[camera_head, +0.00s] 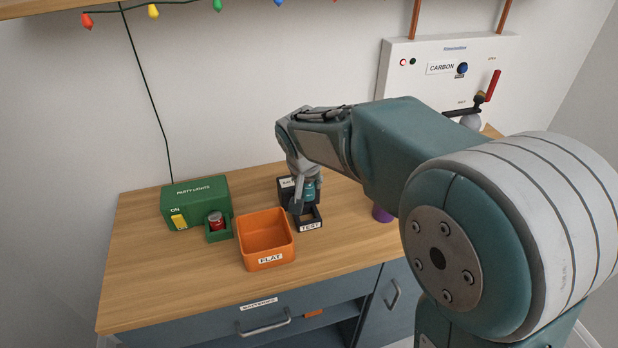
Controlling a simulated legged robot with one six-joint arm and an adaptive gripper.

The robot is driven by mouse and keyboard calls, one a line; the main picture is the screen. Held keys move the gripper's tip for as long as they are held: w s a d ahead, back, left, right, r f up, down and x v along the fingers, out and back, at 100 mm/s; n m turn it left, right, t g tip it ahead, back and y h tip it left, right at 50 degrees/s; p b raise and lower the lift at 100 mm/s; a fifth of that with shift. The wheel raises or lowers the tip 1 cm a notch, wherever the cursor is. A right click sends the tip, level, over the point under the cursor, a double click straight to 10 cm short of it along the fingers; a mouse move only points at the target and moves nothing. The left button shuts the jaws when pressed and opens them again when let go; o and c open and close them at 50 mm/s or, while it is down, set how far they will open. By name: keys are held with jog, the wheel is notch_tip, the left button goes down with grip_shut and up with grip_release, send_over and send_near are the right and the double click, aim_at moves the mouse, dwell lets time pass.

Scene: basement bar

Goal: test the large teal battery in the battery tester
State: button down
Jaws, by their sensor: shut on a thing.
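The large teal battery (310,190) is upright in my gripper (304,198), which is shut on it. The battery tester (311,224) is a small black device with a "TEST" label on its front, on the wooden counter. The battery is directly above or partly in the tester's front well; I cannot tell whether it touches the bottom. My gripper and arm hide part of the tester's back panel.
An orange bin (266,263) labelled "FLAT" stands just left of the tester. A green party lights box (195,203) holds a red battery (215,221) in its side holder. A purple object (381,213) is partly behind my arm. The counter's (150,290) front left is clear.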

aim_at(307, 193)
jog(key=shift+a+f, duration=0.25)
jog(key=shift+f, duration=0.2)
jog(key=shift+a+f, duration=0.2)
jog(key=shift+f, duration=0.25)
jog(key=shift+d+f, duration=0.2)
jog(key=shift+f, duration=0.3)
jog(key=shift+d+f, duration=0.15)
jog(key=shift+f, duration=0.3)
jog(key=shift+a+f, duration=0.2)
jog(key=shift+f, duration=1.05)
jog(key=shift+d+f, duration=0.1)
jog(key=shift+f, duration=0.95)
jog(key=shift+c, duration=1)
grip_release()
jog(key=shift+r, duration=0.1)
